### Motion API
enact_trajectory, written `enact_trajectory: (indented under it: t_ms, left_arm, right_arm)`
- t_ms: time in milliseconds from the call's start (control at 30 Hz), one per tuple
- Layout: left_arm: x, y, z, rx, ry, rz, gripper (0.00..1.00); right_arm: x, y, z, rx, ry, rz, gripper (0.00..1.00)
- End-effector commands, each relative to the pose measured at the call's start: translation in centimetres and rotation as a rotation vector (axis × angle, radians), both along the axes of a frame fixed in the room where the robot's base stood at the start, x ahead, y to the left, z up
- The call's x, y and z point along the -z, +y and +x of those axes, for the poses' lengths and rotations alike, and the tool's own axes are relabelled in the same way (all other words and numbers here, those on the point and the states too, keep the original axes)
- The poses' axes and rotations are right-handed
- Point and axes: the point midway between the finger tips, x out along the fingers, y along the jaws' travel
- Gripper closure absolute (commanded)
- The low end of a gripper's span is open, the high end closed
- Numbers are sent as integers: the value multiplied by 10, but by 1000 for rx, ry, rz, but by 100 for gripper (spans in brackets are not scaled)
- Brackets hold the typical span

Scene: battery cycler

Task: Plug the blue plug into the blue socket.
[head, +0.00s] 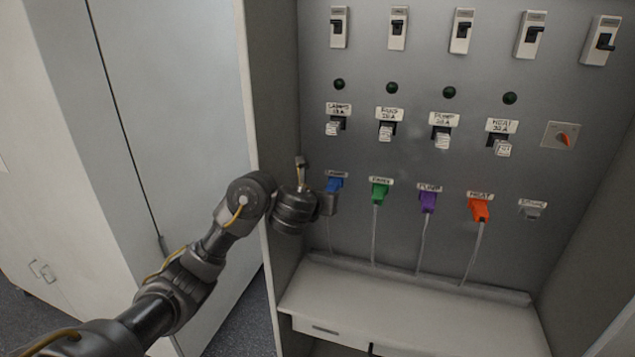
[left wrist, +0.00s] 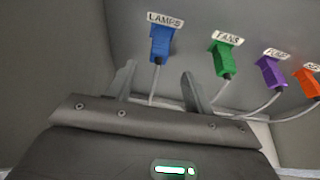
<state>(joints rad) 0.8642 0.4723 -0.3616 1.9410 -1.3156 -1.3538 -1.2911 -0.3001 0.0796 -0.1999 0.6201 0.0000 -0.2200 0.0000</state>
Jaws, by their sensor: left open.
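The blue plug (head: 335,184) is at the left end of the plug row on the grey panel, under the label LAMPS, with a thin grey cable hanging down. In the left wrist view the blue plug (left wrist: 161,45) is straight ahead, beyond the fingertips. The blue socket is hidden behind the plug; I cannot tell how fully the plug is seated. My left gripper (head: 325,203) is just in front of and below the plug. In the left wrist view my left gripper (left wrist: 158,85) has its fingers apart, with only the cable showing between them. My right gripper is not in view.
Green (head: 379,191), purple (head: 428,202) and orange (head: 480,209) plugs with cables stand to the right. A grey socket (head: 532,211) is at the far right. A ledge (head: 400,305) lies below, the cabinet side wall (head: 277,120) to the left. Switches fill the panel above.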

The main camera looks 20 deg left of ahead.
Motion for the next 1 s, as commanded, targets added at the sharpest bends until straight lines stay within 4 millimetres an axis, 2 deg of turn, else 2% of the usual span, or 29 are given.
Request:
enact_trajectory:
  t_ms: [33,300,767,867,967,1000]
  left_arm:
    - [-12,-1,-7,1,1,-2,48]
    - [-17,-4,-31,1,0,0,48]
    - [-15,-4,-37,-1,-1,-2,48]
    - [-5,-8,-41,-13,9,-48,48]
    - [25,-20,-56,-65,39,-209,48]
    - [42,-27,-66,-103,59,-308,48]
  right_arm:
    - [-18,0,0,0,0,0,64]
    - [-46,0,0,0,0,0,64]
    - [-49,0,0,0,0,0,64]
    - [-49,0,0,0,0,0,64]
    - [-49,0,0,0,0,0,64]
    - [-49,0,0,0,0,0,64]
